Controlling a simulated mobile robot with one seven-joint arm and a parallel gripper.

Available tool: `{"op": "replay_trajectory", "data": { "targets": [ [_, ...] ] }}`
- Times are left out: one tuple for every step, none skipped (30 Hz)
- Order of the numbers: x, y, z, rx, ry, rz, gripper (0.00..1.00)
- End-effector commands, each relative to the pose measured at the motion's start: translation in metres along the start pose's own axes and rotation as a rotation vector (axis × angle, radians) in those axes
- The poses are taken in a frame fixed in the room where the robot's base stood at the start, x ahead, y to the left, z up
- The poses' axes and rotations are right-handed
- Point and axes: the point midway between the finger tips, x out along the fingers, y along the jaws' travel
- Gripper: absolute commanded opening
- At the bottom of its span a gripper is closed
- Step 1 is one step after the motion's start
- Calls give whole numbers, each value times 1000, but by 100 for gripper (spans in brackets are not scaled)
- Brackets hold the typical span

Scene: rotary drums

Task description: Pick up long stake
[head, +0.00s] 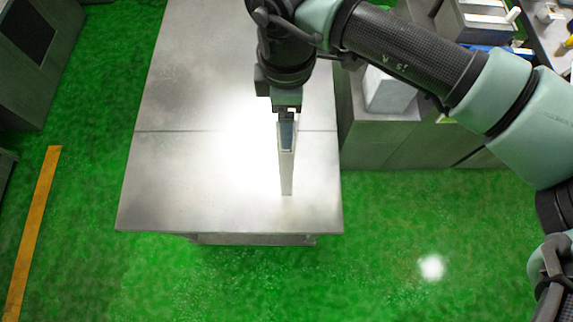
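The long stake (287,172) is a thin, pale, straight piece. It is upright below my gripper (287,116), over the front right part of the metal table. Its top end is at the fingers, beside a dark bluish patch. My gripper points down and appears shut on the top of the stake. The view is from above, and the gripper body partly hides the grip. I cannot tell whether the stake's lower end touches the table.
The metal table (165,185) is otherwise bare, with a bright glare in the middle. A grey cabinet (395,145) with a white block (388,92) on top stands to the right. Green floor (200,280) is open in front. A dark-panelled cabinet (55,75) is at left.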

Motion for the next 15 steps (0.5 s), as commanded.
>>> {"op": "replay_trajectory", "data": {
  "targets": [
    [0, 0, 0, 0, 0, 0, 80],
    [0, 0, 0, 0, 0, 0, 80],
    [0, 0, 0, 0, 0, 0, 80],
    [0, 0, 0, 0, 0, 0, 75],
    [0, 0, 0, 0, 0, 0, 69],
    [0, 0, 0, 0, 0, 0, 62],
    [0, 0, 0, 0, 0, 0, 57],
    [0, 0, 0, 0, 0, 0, 51],
    [0, 0, 0, 0, 0, 0, 44],
    [0, 0, 0, 0, 0, 0, 39],
    [0, 0, 0, 0, 0, 0, 33],
    [0, 0, 0, 0, 0, 0, 26],
    [0, 0, 0, 0, 0, 0, 21],
    [0, 0, 0, 0, 0, 0, 15],
    [0, 0, 0, 0, 0, 0, 8]
  ]
}}
